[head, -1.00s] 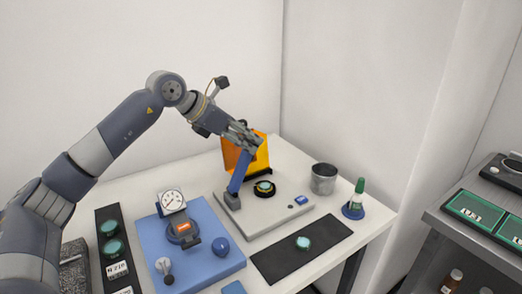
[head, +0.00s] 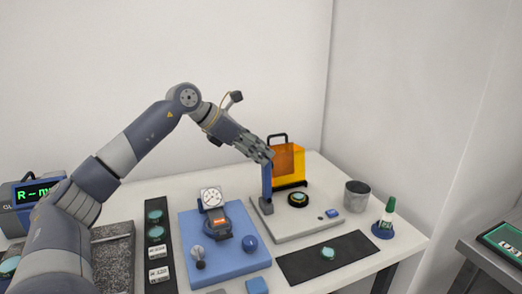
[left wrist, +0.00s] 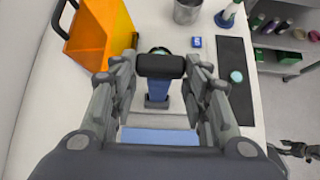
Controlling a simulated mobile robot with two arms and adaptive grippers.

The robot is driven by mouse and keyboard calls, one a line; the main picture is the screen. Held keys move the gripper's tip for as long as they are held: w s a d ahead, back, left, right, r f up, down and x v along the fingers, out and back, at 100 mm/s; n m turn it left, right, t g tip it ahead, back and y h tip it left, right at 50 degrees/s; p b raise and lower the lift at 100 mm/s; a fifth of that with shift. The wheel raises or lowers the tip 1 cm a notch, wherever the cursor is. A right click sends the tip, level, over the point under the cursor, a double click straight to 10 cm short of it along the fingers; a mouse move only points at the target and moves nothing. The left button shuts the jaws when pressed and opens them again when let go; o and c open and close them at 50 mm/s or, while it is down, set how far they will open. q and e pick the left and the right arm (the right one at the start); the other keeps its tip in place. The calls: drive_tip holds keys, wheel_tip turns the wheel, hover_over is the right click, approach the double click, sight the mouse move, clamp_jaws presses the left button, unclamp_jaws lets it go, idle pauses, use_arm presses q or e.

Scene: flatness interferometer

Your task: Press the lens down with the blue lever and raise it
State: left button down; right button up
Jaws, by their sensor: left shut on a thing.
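The blue lever (head: 267,183) stands nearly upright at the left side of a light grey base plate (head: 290,229). My left gripper (head: 264,157) is shut on the lever's upper end. In the left wrist view the lever's black crossbar (left wrist: 160,66) sits between the fingers, with the blue shaft (left wrist: 158,88) below it. A teal lens (head: 298,197) sits in a black ring on the plate, to the right of the lever and apart from it. In the left wrist view the crossbar hides most of the lens. A dark gripper-like part, probably my right gripper (left wrist: 298,149), shows at the right edge there.
An orange shield (head: 289,164) stands behind the plate. A metal cup (head: 357,195) and a green-capped bottle (head: 387,215) stand to the right. A black mat (head: 350,245) with a teal disc (head: 327,253) lies in front. A blue base (head: 225,267) with a dial gauge (head: 211,196) is left.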

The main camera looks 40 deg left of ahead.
use_arm(q)
drive_tip(key=shift+s+d+f+g, duration=0.1)
drive_tip(key=shift+s+f+g, duration=0.05)
drive_tip(key=shift+f, duration=0.35)
drive_tip(key=shift+s+f+g, duration=0.1)
drive_tip(key=shift+f+g, duration=0.05)
drive_tip(key=shift+f, duration=0.35)
drive_tip(key=c, duration=1)
unclamp_jaws()
drive_tip(key=shift+c, duration=0.2)
drive_tip(key=shift+o, duration=0.8)
drive_tip(key=shift+a, duration=0.35)
drive_tip(key=v, duration=1.2)
drive_tip(key=shift+s+r, duration=0.1)
